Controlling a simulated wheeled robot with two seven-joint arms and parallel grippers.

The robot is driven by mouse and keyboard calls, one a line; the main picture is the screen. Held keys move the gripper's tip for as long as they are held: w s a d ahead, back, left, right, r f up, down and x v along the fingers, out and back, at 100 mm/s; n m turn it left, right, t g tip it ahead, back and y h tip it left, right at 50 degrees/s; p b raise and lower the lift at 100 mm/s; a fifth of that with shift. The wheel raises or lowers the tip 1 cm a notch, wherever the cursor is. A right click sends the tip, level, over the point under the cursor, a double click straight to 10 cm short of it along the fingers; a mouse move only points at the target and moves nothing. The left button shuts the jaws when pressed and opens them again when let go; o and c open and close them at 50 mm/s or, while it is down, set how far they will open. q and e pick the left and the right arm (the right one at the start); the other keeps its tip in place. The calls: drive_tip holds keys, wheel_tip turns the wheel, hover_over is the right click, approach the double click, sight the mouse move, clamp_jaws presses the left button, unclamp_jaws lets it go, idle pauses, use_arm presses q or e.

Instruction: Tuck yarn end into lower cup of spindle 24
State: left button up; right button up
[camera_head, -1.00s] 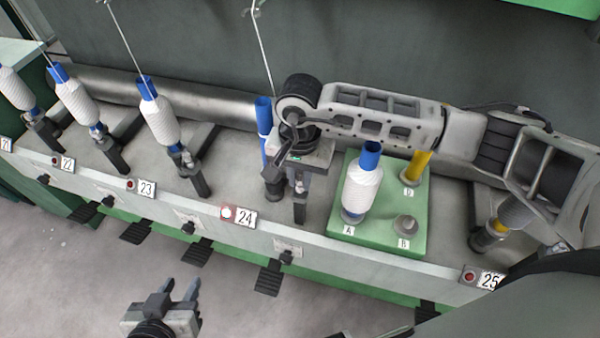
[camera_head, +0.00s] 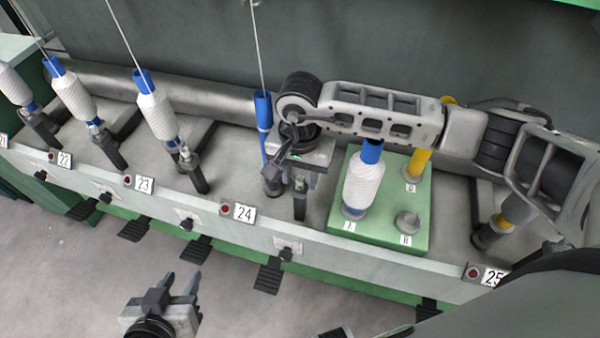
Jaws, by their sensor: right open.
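Spindle 24 carries a bare blue tube (camera_head: 263,112), right of the 24 plate (camera_head: 244,212). A thin white yarn (camera_head: 257,45) runs from above to the top of this tube. My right gripper (camera_head: 285,188) points down at the spindle's lower part, with its fingers open. The lower cup is largely hidden by the gripper, and I cannot make out the loose yarn end. My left gripper (camera_head: 181,284) is open and empty over the floor, in front of the machine.
A green block (camera_head: 385,238) to the right holds a white-wound bobbin (camera_head: 363,186), a yellow tube (camera_head: 419,163) and an empty peg (camera_head: 407,222). Wound spindles stand to the left, including one near plate 23 (camera_head: 157,112). Black pedals (camera_head: 268,276) stick out below the front edge.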

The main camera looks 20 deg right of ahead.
use_arm(q)
drive_tip(key=shift+w+f+b, duration=0.1)
drive_tip(key=shift+b, duration=0.5)
use_arm(e)
wheel_tip(320, 180, up, 16)
use_arm(q)
drive_tip(key=shift+f, duration=0.1)
